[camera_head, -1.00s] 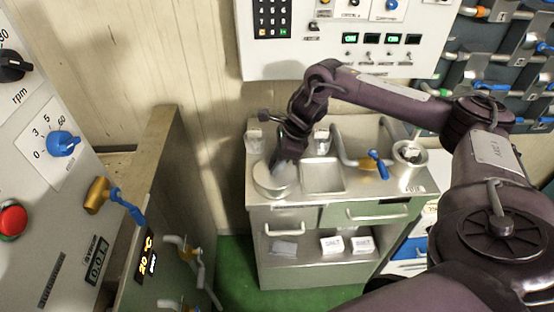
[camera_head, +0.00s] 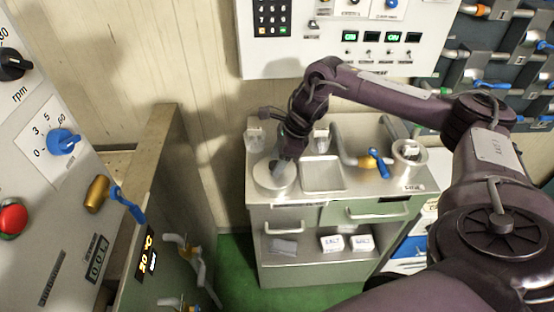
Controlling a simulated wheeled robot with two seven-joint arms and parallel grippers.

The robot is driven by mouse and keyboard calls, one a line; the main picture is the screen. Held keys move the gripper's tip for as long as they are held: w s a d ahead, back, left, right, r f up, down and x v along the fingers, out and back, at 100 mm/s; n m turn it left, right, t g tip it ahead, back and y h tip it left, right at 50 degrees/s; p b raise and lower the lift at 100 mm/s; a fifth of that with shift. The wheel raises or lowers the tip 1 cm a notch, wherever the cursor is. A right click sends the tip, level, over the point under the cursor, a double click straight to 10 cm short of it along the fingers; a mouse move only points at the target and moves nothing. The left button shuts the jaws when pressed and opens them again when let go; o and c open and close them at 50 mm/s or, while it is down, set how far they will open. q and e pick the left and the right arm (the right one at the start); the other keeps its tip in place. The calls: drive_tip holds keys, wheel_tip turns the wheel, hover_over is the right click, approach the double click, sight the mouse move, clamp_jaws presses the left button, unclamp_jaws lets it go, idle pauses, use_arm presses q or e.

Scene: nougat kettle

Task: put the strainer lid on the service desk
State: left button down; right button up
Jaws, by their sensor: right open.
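The service desk (camera_head: 360,186) is a metal cabinet with a sink and drawers, against the wall in the middle. A round pale metal disc that looks like the strainer lid (camera_head: 266,181) rests flat on the desk's left front corner. My right gripper (camera_head: 277,167) points down just over the disc, open, with its fingertips at or slightly above the disc's top; I cannot tell whether they touch it. The wrist partly hides the back of the disc. My left gripper is not in view.
A sink basin (camera_head: 322,174) and a tap with a blue lever (camera_head: 378,163) lie right of the disc. A metal canister (camera_head: 408,155) stands at the desk's right end. A machine panel (camera_head: 45,190) fills the left side. A control box (camera_head: 345,40) hangs above.

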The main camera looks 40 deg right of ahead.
drive_tip(key=v, duration=1.1)
drive_tip(key=shift+s+r, duration=0.15)
drive_tip(key=shift+r, duration=0.15)
drive_tip(key=shift+d, duration=0.1)
